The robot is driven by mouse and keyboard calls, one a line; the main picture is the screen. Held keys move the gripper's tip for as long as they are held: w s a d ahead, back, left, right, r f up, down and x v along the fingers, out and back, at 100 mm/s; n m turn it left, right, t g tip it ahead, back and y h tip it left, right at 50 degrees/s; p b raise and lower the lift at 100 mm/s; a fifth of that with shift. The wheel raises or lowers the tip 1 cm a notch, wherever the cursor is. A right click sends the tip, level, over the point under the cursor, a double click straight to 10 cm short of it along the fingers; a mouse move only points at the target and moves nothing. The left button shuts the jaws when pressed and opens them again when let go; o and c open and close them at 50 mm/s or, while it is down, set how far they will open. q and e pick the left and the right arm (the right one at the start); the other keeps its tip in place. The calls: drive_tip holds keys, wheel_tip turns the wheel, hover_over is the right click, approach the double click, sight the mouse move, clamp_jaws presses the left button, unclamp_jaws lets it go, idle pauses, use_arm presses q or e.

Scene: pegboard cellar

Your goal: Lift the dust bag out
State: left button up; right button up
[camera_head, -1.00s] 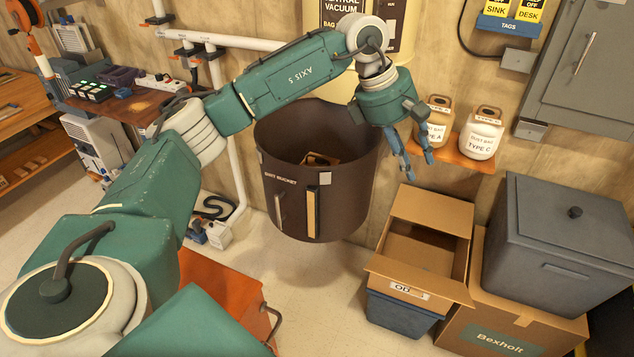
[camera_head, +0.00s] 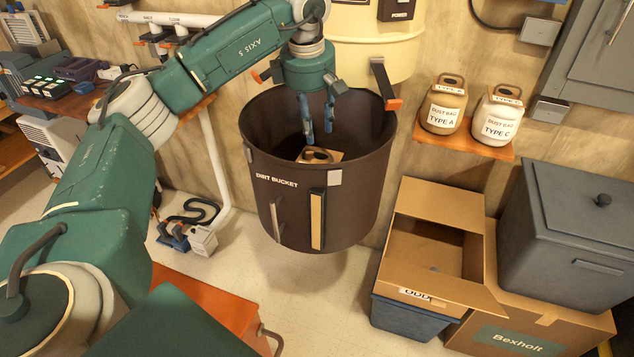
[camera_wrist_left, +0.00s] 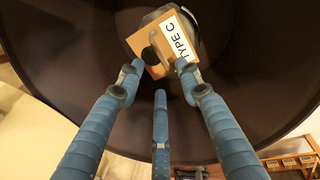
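The dust bag sits inside the dark brown dirt bucket (camera_head: 350,215); its tan collar (camera_head: 322,156) with a dark opening shows near the bucket's middle. In the left wrist view the collar (camera_wrist_left: 152,56) bears a white "TYPE C" label, and part of the grey-white bag shows behind it. The bag's lower part is hidden. My left gripper (camera_head: 318,133) points down into the bucket's mouth above the collar. Its blue fingers are spread around empty space, and they also show in the left wrist view (camera_wrist_left: 158,82); contact with the collar cannot be told. My right gripper is not in view.
A cream vacuum canister (camera_head: 365,50) with side latches hangs above the bucket. Two dust bags, type A (camera_head: 443,105) and type C (camera_head: 495,118), stand on an orange shelf (camera_head: 470,143). An open carton (camera_head: 475,285) and a grey lidded bin (camera_head: 565,230) stand at right.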

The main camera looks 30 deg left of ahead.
use_arm(q)
drive_tip(key=f, duration=0.1)
drive_tip(key=p, duration=0.2)
hover_over(318, 158)
drive_tip(key=s, duration=0.1)
drive_tip(key=f, duration=0.4)
drive_tip(key=shift+s+d+f, duration=0.2)
drive_tip(key=shift+f, duration=0.2)
drive_tip(key=shift+w+f+p, duration=0.1)
drive_tip(key=shift+f+p, duration=0.2)
drive_tip(key=shift+f, duration=0.05)
drive_tip(key=shift+a+f, duration=0.1)
drive_tip(key=shift+f, duration=0.05)
drive_tip(key=c, duration=0.8)
clamp_jaws()
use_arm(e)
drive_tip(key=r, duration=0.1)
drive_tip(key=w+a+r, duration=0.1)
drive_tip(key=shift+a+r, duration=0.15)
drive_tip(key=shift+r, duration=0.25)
